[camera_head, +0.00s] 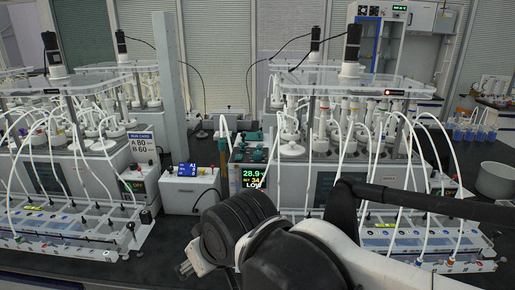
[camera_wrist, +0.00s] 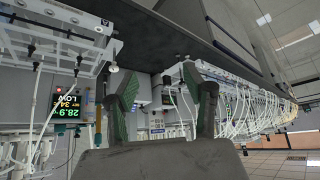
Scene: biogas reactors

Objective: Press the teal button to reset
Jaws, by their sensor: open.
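A grey control unit with a dark display (camera_head: 253,177) stands mid-bench in the head view; the display reads 28.9, SET 34, LOW. Teal parts (camera_head: 258,155) show on top of the unit; I cannot tell whether one of them is the teal button. In the wrist view the display (camera_wrist: 67,113) appears turned upside down at the left. My gripper (camera_wrist: 166,82) is open and empty in the wrist view, its two dark fingers spread apart, with the display to the left of them. In the head view my arm hides most of the gripper.
Reactor racks with white tubes stand left (camera_head: 60,165) and right (camera_head: 345,160) of the unit. A RUN CARD sign (camera_head: 141,146) reads A 80, B 60. A grey pot (camera_head: 495,180) stands far right.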

